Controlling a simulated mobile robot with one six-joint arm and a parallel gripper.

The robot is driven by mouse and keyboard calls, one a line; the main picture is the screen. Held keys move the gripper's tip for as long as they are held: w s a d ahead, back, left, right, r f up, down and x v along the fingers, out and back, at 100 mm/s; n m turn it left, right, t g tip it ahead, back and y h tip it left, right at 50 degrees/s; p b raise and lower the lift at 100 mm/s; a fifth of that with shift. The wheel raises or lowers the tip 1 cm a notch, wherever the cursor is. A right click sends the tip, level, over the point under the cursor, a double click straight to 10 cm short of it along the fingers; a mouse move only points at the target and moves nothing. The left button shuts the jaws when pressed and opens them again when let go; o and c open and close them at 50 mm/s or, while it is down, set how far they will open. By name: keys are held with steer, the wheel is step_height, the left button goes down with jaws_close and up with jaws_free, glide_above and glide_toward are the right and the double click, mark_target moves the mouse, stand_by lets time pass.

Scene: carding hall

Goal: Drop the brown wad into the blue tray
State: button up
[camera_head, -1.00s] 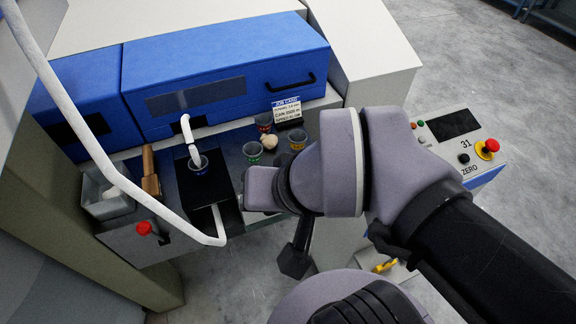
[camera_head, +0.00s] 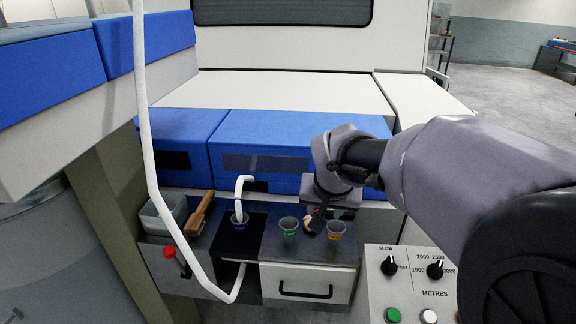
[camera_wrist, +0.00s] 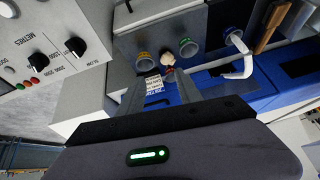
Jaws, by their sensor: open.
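A small tan-beige wad (camera_head: 308,223) lies on the dark worktop between a green-banded cup (camera_head: 289,228) and a yellow-banded cup (camera_head: 335,230). In the wrist view the wad (camera_wrist: 167,60) is beyond my fingertips, apart from them. My gripper (camera_head: 318,218) is over the worktop close to the wad, partly covering it in the head view. In the wrist view my gripper (camera_wrist: 160,88) is open, with nothing between its fingers.
A wooden-handled tool (camera_head: 200,213) and a grey bin (camera_head: 152,218) are at left. A white tube (camera_head: 150,140) crosses in front. Blue covers (camera_head: 260,145) rise behind; a knob panel (camera_head: 410,280) is at right.

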steer(key=shift+n, duration=0.5)
steer(key=w+b+x, duration=0.1)
steer(key=x, duration=0.6)
steer(key=w+a+r+b+x, duration=0.1)
steer(key=b+x, duration=0.1)
steer(key=x, duration=0.5)
steer(key=w+r+b+x, duration=0.1)
steer(key=x, duration=0.5)
steer(key=shift+w+a+f, duration=0.15)
steer(key=shift+w+f, duration=0.15)
steer(key=shift+w, duration=0.25)
steer(key=b+x, duration=0.2)
steer(key=x, duration=0.4)
steer(key=shift+w+f, duration=0.2)
steer(key=shift+w, duration=0.05)
steer(key=shift+c, duration=0.4)
jaws_close()
